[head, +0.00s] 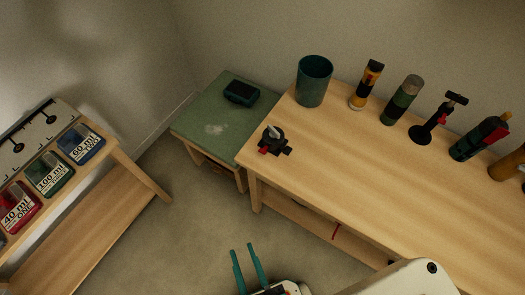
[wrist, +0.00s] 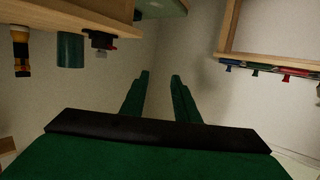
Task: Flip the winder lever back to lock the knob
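A small black device with red parts (head: 275,147), which looks like the winder, sits on the near left corner of the long wooden table. A pale lever-like piece (head: 273,132) slants up from its top. I cannot make out the knob or whether it is locked. The device also shows upside down at the upper left of the wrist view (wrist: 101,40). My gripper (head: 243,249) is low in the head view, over the floor in front of the table and well apart from the device. Its two green fingers are spread and empty, also in the wrist view (wrist: 160,75).
A teal cup (head: 313,83) stands behind the device. Several torches and tools, including a yellow-black torch (head: 365,86), line the table's back (head: 420,190). A low green table (head: 207,128) holds a dark box (head: 241,93). Floor between is clear.

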